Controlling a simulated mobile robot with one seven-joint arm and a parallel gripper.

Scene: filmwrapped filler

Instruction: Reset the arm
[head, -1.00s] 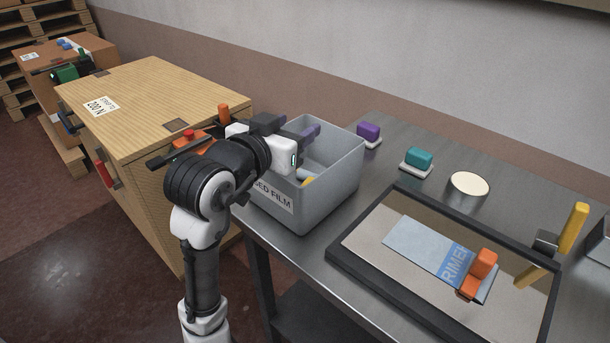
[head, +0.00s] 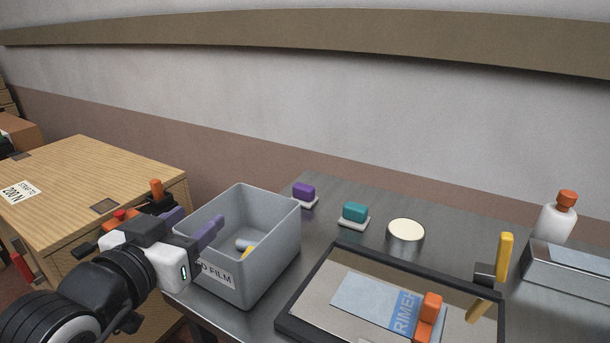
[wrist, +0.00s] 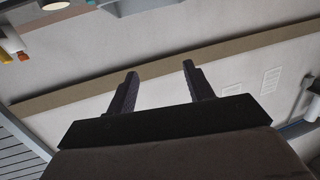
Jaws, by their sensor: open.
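My gripper (head: 201,217) is at the left of the head view, its dark purple fingers apart and empty. One finger overlaps the left rim of a grey bin (head: 269,255) labelled with "FILM"; its exact height over the rim is unclear. My arm reaches in from the lower left corner. In the wrist view my gripper (wrist: 160,70) shows two spread fingers with nothing between them, and the wall and its brown rail behind. Inside the bin lie a yellow piece (head: 247,253) and a grey piece, partly hidden by the bin wall.
A wooden crate (head: 75,180) stands left of the bin. On the metal table (head: 345,190) are a purple block (head: 304,191), a teal block (head: 355,212), a round pale-topped can (head: 405,233), a dark-framed tray (head: 340,253) and a white bottle (head: 556,224). The air above the table is clear.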

